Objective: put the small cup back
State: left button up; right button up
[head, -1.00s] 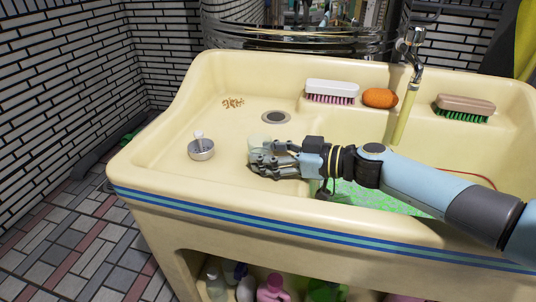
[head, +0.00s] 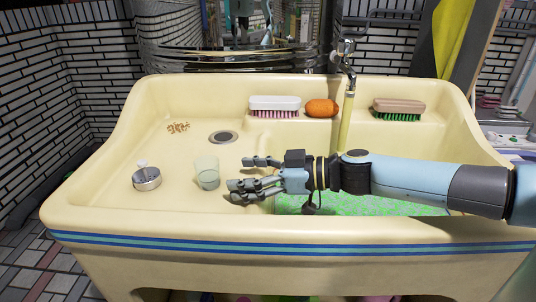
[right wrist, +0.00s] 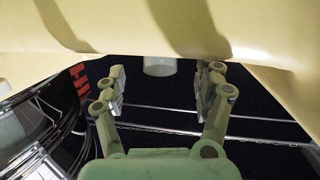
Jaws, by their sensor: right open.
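The small cup (head: 207,173) is pale and translucent. It stands upright on the cream ledge of the sink, left of my right gripper. My right gripper (head: 243,177) is open and empty, its fingers pointing left at the cup with a small gap between. In the right wrist view the cup (right wrist: 160,66) shows beyond and between the spread fingers (right wrist: 167,78), not touching them. My left gripper is not in view.
A white brush (head: 274,106), an orange sponge (head: 322,108) and a brown brush (head: 399,109) sit on the back ledge near the tap (head: 346,52).

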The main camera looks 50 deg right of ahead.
jog(key=p+v, duration=0.2)
jog(key=v, duration=0.3)
jog(key=shift+s+d+r, duration=0.15)
jog(key=shift+s, duration=0.05)
dwell(0.4)
